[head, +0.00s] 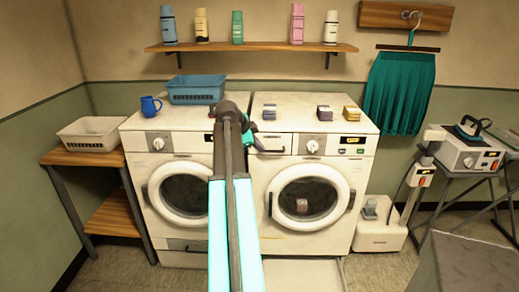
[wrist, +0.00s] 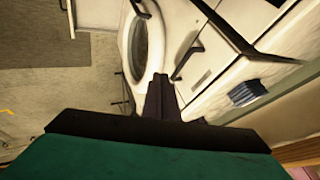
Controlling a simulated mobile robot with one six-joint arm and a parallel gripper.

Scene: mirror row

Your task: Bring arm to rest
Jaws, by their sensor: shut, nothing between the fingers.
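My arm (head: 232,180) reaches forward from the bottom middle of the head view, in front of the gap between two white washing machines. Its far end is at about the height of the machine tops. My gripper shows in the wrist view (wrist: 160,92) as dark fingers close together, with nothing between them. In the head view the gripper is small and partly hidden at the arm's end, near the dark drawer handle (head: 268,150) of the right machine. Whether it touches the machine I cannot tell.
The left machine (head: 165,165) and right machine (head: 345,165) have shut round doors; a pinkish block (head: 302,205) shows through the right one. A bottle shelf (head: 250,47) hangs above.

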